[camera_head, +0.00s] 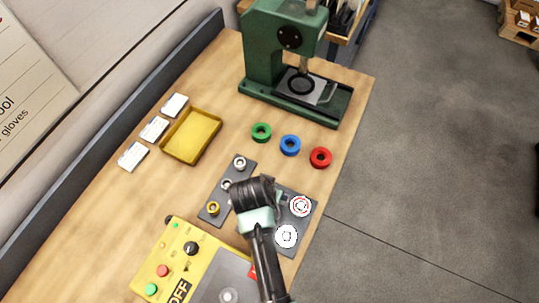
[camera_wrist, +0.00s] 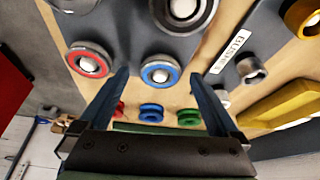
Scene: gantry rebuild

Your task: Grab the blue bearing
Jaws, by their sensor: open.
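A metal bearing with a blue face ring (camera_wrist: 160,72) sits around a pale post on the dark plate, seen between and beyond my fingertips in the wrist view. My gripper (camera_wrist: 161,76) is open, with nothing gripped. A red-faced bearing (camera_wrist: 88,60) is beside it; it also shows in the head view (camera_head: 300,206). In the head view my arm hides the blue-faced bearing and part of its plate (camera_head: 270,248). A plain blue ring (camera_head: 290,145) lies on the bench between a green ring (camera_head: 261,132) and a red ring (camera_head: 321,157).
A green press (camera_head: 262,50) stands at the far end of the bench. A yellow tray (camera_head: 191,136) and a yellow control box (camera_head: 170,262) are on the left. A dark plate with bushes (camera_head: 211,203) adjoins my gripper. Bare bench surrounds the coloured rings.

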